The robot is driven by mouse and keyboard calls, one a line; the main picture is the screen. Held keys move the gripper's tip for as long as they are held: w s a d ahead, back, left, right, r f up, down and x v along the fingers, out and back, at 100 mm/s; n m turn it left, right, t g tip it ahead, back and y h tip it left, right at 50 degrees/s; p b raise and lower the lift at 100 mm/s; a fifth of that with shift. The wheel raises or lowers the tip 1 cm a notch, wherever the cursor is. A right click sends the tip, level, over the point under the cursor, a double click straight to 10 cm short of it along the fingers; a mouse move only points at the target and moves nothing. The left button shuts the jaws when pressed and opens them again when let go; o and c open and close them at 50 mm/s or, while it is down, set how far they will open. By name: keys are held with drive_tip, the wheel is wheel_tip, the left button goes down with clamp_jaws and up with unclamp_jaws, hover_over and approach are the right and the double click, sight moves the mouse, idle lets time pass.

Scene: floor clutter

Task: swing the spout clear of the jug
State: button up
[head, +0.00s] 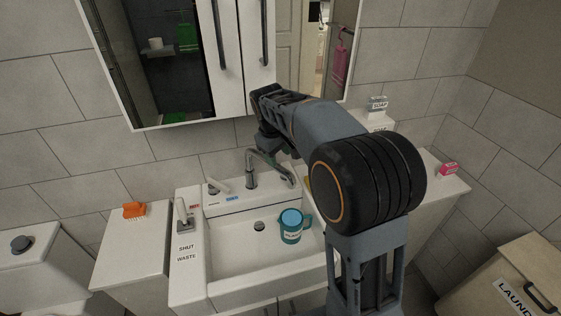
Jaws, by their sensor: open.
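The metal spout (273,165) rises from a post at the back of the white sink and reaches to the right and forward. Its outlet end is above the blue jug (291,228), which stands upright in the right part of the basin.
The basin's left part (225,256) is clear around the drain. A lever (182,213) stands by a "SHUT WASTE" label on the left rim. An orange brush (134,210) lies on the left counter. A mirrored cabinet (170,55) hangs close behind my arm. A pink object (448,169) is at right.

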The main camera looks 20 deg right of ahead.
sight(280, 167)
drive_tip(key=shift+w+d+f+p, duration=0.2)
drive_tip(key=shift+w+f, duration=0.15)
drive_tip(key=shift+f, duration=0.85)
drive_tip(key=shift+w+d+f+p, duration=0.15)
drive_tip(key=shift+w+d+f, duration=0.15)
drive_tip(key=shift+f, duration=0.95)
drive_tip(key=shift+w+d+f+p, duration=0.15)
drive_tip(key=shift+w+f, duration=0.2)
drive_tip(key=shift+f, duration=0.85)
drive_tip(key=shift+c, duration=0.4)
clamp_jaws()
